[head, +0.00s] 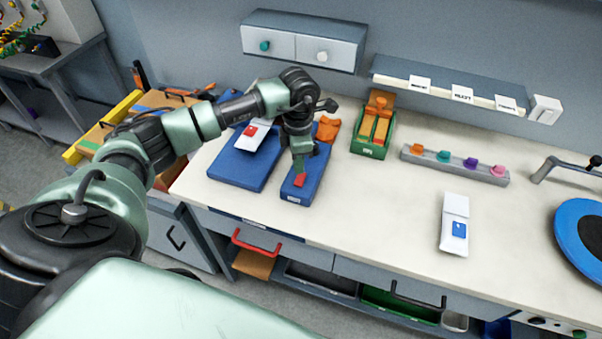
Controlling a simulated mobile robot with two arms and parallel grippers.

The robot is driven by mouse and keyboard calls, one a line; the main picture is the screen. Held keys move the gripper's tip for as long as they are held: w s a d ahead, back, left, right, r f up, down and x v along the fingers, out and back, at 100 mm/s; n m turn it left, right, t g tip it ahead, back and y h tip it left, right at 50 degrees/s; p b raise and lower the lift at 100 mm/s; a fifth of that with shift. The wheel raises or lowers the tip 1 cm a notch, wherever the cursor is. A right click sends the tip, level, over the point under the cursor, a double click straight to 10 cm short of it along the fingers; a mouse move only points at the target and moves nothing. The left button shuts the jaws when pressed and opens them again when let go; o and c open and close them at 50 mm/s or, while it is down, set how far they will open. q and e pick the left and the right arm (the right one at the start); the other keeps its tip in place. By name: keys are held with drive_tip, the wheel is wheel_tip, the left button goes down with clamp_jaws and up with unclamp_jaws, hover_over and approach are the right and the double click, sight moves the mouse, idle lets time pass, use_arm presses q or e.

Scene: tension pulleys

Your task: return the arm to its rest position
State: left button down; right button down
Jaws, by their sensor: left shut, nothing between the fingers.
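My left arm comes in from the left and reaches over the bench (390,205). Its gripper (300,176) points down over the narrow blue tray (312,182) and is shut, with nothing seen held in it. A small red piece (300,181) shows right at the fingertips, on the near part of that tray. I cannot tell whether the fingers touch it. An orange part (327,129) lies at the tray's far end. My right gripper is not in view.
A wider blue tray (232,172) with a white-and-red device (251,135) lies left of the gripper. A green box of orange pieces (367,148), a grey strip with coloured knobs (455,164) and a white-and-blue device (453,225) stand right. The bench's front middle is clear.

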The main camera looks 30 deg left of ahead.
use_arm(q)
drive_tip(key=shift+r+p, duration=0.4)
drive_tip(key=shift+r, duration=0.65)
